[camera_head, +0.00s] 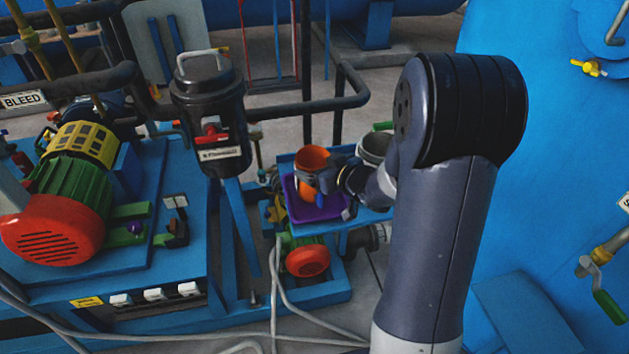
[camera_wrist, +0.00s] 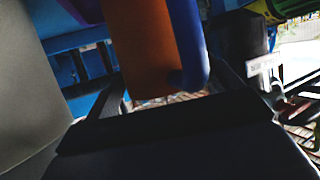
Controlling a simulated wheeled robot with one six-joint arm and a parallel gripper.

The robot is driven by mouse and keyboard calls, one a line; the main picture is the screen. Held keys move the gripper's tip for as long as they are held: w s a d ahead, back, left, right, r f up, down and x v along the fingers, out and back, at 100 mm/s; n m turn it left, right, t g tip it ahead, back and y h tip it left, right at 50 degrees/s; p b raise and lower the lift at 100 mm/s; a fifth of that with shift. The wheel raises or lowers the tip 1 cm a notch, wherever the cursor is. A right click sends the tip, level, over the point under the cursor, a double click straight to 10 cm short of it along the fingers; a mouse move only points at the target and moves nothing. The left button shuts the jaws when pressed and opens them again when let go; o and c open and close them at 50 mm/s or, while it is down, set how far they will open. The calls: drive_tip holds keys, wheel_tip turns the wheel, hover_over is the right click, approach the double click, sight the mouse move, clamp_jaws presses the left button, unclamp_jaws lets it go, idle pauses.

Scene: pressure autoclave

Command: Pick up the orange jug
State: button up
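The orange jug (camera_head: 312,158) stands in a purple tray (camera_head: 318,213) on a small blue stand in the head view. In the wrist view the orange jug (camera_wrist: 140,50) fills the upper middle, with its blue handle (camera_wrist: 189,45) on the right side. My gripper (camera_head: 328,180) is at the jug's right side in the head view and partly hides it. In the wrist view my gripper (camera_wrist: 172,88) has its fingers apart, with jug and handle showing between them. A gap shows between the handle and the right finger. Contact with the jug cannot be told.
A grey-white pail (camera_head: 373,147) stands just right of the jug, close to my wrist. A black canister (camera_head: 210,110) and dark pipes (camera_head: 305,105) stand to the left and behind. A large blue vessel (camera_head: 540,170) fills the right side. Hoses (camera_head: 282,300) cross the floor in front.

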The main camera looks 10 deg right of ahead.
drive_tip(key=c, duration=1)
